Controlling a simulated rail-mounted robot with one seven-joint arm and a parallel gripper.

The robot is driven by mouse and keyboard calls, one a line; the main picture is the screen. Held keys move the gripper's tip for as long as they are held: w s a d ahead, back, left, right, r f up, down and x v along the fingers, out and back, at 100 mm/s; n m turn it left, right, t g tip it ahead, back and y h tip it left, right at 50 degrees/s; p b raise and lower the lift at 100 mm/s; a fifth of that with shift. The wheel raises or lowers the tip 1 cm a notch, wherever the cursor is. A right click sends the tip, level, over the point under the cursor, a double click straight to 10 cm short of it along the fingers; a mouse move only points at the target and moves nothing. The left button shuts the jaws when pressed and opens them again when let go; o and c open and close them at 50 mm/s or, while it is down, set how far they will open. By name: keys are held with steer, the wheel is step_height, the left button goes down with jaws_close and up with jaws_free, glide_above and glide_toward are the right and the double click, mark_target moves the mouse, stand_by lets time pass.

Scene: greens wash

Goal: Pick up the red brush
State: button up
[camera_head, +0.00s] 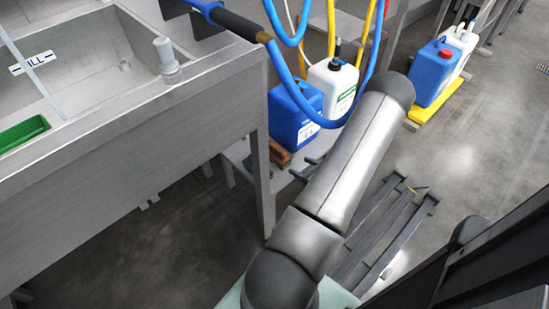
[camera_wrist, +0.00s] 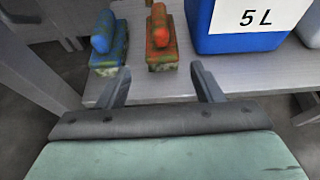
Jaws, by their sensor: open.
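The red brush (camera_wrist: 160,40), with a red, green-smudged handle, stands on a grey shelf (camera_wrist: 150,90) in the wrist view, bristles down. My gripper (camera_wrist: 161,78) is open and empty. Its two fingers point toward the shelf's front edge, and the red brush lies ahead of the gap between them, apart from both. A blue and green brush (camera_wrist: 107,45) stands just left of it. In the head view a small reddish-brown shape (camera_head: 280,153) beside the blue jug is probably a brush; my arm hides my gripper there.
A blue jug (camera_wrist: 238,40) marked 5 L stands close right of the red brush. A white jug (camera_head: 333,82) is beside it. A blue hose (camera_head: 340,118) hangs in front of the jugs. A steel sink (camera_head: 95,75) is at left; a grey slatted rack (camera_head: 385,230) lies on the floor.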

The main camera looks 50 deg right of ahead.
mark_target(279, 154)
steer(key=b+x, duration=0.1)
steer(key=x, duration=0.6)
steer(key=shift+b, duration=0.35)
steer(key=shift+r+b+x, duration=0.15)
steer(key=shift+b+x, duration=0.45)
steer(key=shift+x, duration=0.95)
steer(key=shift+r+b+x, duration=0.1)
steer(key=shift+b+x, duration=0.5)
steer(key=shift+x, duration=0.95)
steer(key=shift+w+d, duration=0.1)
steer(key=shift+d, duration=0.1)
steer(key=c, duration=0.8)
